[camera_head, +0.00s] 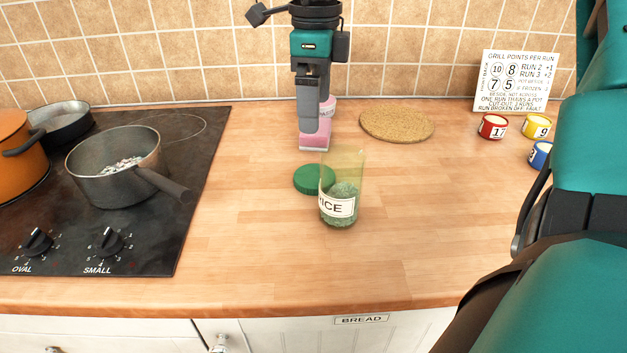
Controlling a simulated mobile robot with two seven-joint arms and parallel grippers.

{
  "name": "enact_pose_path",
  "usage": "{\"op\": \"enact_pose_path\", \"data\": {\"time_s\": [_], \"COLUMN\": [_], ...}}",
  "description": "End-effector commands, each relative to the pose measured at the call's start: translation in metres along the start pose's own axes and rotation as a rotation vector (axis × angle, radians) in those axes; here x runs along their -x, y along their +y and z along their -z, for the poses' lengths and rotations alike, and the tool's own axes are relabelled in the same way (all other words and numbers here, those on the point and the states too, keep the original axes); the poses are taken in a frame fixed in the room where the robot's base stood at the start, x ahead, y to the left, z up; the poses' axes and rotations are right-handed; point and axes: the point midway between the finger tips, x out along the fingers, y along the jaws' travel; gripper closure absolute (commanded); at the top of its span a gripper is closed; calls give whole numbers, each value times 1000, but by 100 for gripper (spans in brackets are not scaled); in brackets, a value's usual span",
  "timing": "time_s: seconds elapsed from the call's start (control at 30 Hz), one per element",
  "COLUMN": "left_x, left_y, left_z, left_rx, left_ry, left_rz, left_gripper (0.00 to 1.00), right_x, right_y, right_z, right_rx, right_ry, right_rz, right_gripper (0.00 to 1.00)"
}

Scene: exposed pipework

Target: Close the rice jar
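The rice jar (342,190) is a clear, tinted container with a label ending in "ICE". It stands upright and open on the counter, with grains in its lower part. A round green lid (308,179) lies flat on the counter just behind and left of the jar, partly covered by it in the view. My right gripper (311,130) points down above and behind the lid, apart from lid and jar. Its fingers are seen nearly edge-on, so their gap is unclear. My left gripper is out of view.
A pink labelled container (318,143) stands behind my gripper, partly hidden. A cork mat (397,125) lies behind right. A hob (150,235) with a grey saucepan (115,190) is at left. Small coloured tins (493,127) and a sign (515,80) stand at right. The front counter is clear.

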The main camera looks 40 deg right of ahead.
Motion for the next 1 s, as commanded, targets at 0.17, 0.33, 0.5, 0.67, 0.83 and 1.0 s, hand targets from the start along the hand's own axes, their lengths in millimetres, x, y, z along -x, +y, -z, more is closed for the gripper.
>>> {"op": "enact_pose_path", "data": {"time_s": [0.17,0.33,0.5,0.67,0.83,1.0], "left_x": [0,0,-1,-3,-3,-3], "left_y": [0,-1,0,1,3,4], "left_z": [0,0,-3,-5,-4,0], "left_rx": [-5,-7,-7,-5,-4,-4], "left_ry": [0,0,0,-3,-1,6], "left_rz": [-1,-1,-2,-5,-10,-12], "left_gripper": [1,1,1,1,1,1], "right_x": [0,-1,-21,-52,-73,-78], "right_y": [0,0,1,1,0,0], "right_z": [0,0,1,1,0,0], "right_rx": [0,0,0,0,0,0], "right_ry": [-1,0,2,3,1,-1], "right_rz": [0,0,-4,-4,-3,0], "right_gripper": [0,0,0,0,0,0]}}
